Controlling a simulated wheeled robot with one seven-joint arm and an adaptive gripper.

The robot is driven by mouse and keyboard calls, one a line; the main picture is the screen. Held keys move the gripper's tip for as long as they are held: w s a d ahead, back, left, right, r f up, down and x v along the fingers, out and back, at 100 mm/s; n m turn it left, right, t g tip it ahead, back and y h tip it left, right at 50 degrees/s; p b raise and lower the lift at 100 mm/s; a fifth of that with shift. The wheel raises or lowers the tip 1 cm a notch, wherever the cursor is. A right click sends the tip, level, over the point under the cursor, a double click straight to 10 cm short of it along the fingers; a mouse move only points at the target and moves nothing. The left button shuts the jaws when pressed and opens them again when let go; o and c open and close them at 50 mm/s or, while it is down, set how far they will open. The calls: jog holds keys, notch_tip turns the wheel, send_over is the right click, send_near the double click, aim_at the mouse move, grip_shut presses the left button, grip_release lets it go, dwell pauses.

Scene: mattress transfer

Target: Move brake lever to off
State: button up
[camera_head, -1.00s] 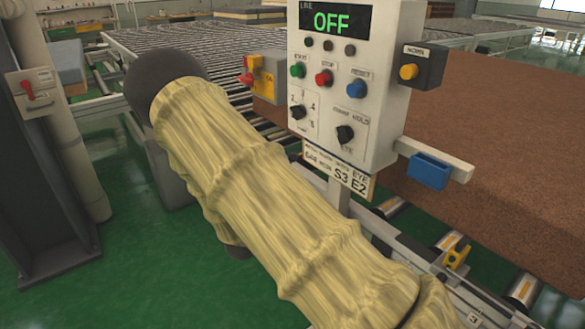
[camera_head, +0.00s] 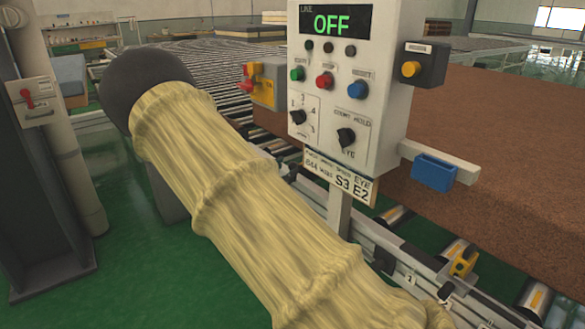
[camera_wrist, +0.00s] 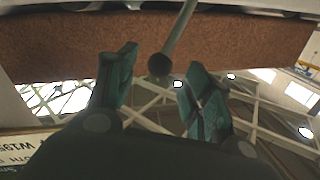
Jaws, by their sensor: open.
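In the wrist view, a grey lever rod with a dark ball knob (camera_wrist: 159,66) runs in from the top edge. My gripper (camera_wrist: 163,61) is open, with one green finger on each side of the knob. I cannot tell how deep the knob sits between the fingers; no contact shows. No label naming the brake lever can be read. In the head view my yellow-sleeved arm reaches to the lower right, and my gripper and the ball-knobbed lever are out of sight there.
A white control panel (camera_head: 385,100) reading OFF stands right of my arm, with a blue tray (camera_head: 433,173) at its side. A big brown mattress block (camera_head: 500,150) lies behind. A box with a red switch (camera_head: 28,98) is on the left post. Green floor is clear at lower left.

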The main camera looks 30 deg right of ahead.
aim_at(289, 168)
jog(key=shift+x, duration=2.15)
grip_shut()
